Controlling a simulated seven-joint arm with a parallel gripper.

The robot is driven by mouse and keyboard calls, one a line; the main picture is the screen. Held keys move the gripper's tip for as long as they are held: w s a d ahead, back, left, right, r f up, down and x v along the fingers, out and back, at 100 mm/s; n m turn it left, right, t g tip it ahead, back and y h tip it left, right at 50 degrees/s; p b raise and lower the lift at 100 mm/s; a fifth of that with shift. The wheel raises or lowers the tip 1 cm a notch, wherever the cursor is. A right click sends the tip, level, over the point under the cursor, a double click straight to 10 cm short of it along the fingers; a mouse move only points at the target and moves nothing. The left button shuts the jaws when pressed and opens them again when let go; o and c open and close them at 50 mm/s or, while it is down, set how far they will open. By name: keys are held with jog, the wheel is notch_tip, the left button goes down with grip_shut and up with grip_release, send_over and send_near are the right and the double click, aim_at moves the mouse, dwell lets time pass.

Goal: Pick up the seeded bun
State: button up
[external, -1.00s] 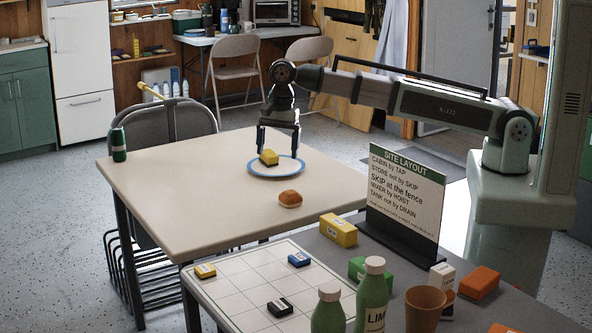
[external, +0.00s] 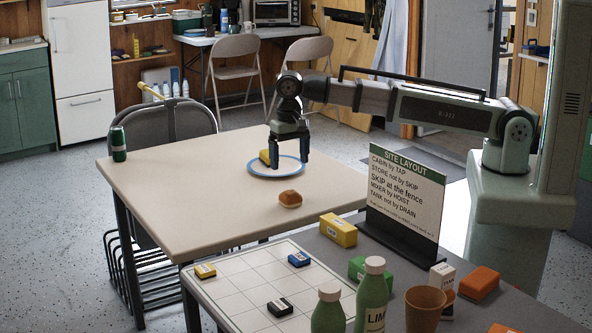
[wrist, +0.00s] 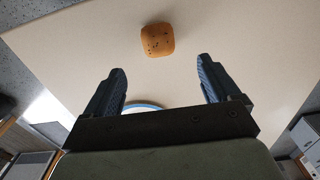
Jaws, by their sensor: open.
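The seeded bun (external: 290,198) is a small golden-brown bun on the beige table, just in front of the blue-rimmed plate. In the wrist view the bun (wrist: 158,40) shows dark seeds and lies beyond the fingertips, roughly centred between them. My gripper (external: 289,166) is open and empty, over the plate, behind and above the bun. Its two fingers also show in the wrist view (wrist: 160,75), spread apart and not touching the bun.
A green can (external: 118,144) stands at the table's far left. A sign (external: 403,192), bottles and several blocks crowd the nearer table.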

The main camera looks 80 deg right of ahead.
aim_at(290, 192)
jog(key=shift+d+f, duration=0.2)
jog(key=shift+f, duration=5.2)
jog(key=shift+c, duration=0.3)
jog(key=c, duration=1.1)
